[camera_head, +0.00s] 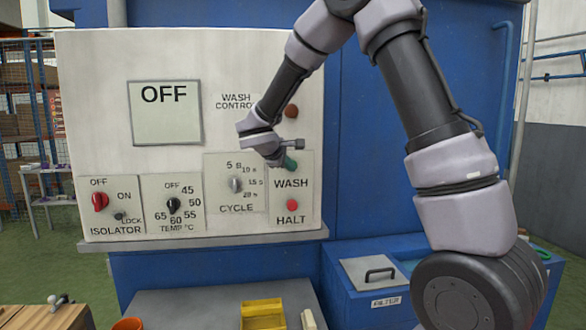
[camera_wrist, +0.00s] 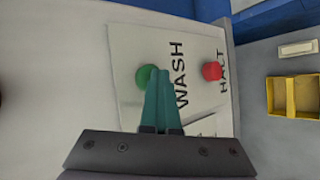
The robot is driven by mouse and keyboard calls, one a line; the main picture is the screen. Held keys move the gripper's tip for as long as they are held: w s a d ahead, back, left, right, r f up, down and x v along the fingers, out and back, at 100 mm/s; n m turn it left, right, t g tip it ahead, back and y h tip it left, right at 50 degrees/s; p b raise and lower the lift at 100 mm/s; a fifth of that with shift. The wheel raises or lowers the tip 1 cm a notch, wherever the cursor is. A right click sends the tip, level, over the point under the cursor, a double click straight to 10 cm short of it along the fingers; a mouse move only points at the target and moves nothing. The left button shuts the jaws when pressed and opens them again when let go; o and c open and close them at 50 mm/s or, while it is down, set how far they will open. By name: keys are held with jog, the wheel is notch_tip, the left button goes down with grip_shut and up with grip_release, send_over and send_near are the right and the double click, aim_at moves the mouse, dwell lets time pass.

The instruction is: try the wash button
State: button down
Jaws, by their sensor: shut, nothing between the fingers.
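The green wash button (camera_head: 291,163) sits on the control panel (camera_head: 230,70) above the WASH label, partly hidden by my gripper in the head view. It also shows in the wrist view (camera_wrist: 145,77), just beyond and slightly left of the fingertips. My gripper (camera_head: 284,163) is shut and empty, its fingertips close to the green button. Whether they touch it I cannot tell. The display (camera_head: 165,113) reads OFF. The red halt button (camera_head: 292,205) is below the wash button and shows to its right in the wrist view (camera_wrist: 212,71).
The red isolator knob (camera_head: 100,201), black temperature knob (camera_head: 174,205) and grey cycle knob (camera_head: 235,184) line the panel's lower part. A dark brown round lamp or button (camera_head: 291,111) is above. A yellow bin (camera_head: 263,314) stands on the surface below. A lidded blue box (camera_head: 375,272) is lower right.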

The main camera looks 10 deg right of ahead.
jog(key=shift+w+d+r, duration=0.1)
jog(key=shift+w, duration=0.1)
jog(key=shift+s+f, duration=0.15)
jog(key=shift+s, duration=1.3)
jog(key=shift+s+f, duration=0.1)
jog(key=shift+s, duration=1.35)
jog(key=s+d+r+m+g, duration=0.3)
jog(key=s+d+r+m, duration=0.15)
jog(key=s+d, duration=0.35)
jog(key=s+d+r+m+y, duration=0.1)
jog(key=s+r+m+y, duration=0.2)
jog(key=s+m, duration=0.3)
jog(key=s+d+r+m+y, duration=0.1)
jog(key=s+r+m+y, duration=0.2)
jog(key=s, duration=1)
jog(key=m+y, duration=0.2)
jog(key=m, duration=0.1)
jog(key=shift+s+d+t+y, duration=0.3)
jog(key=shift+s, duration=0.1)
jog(key=shift+r, duration=0.1)
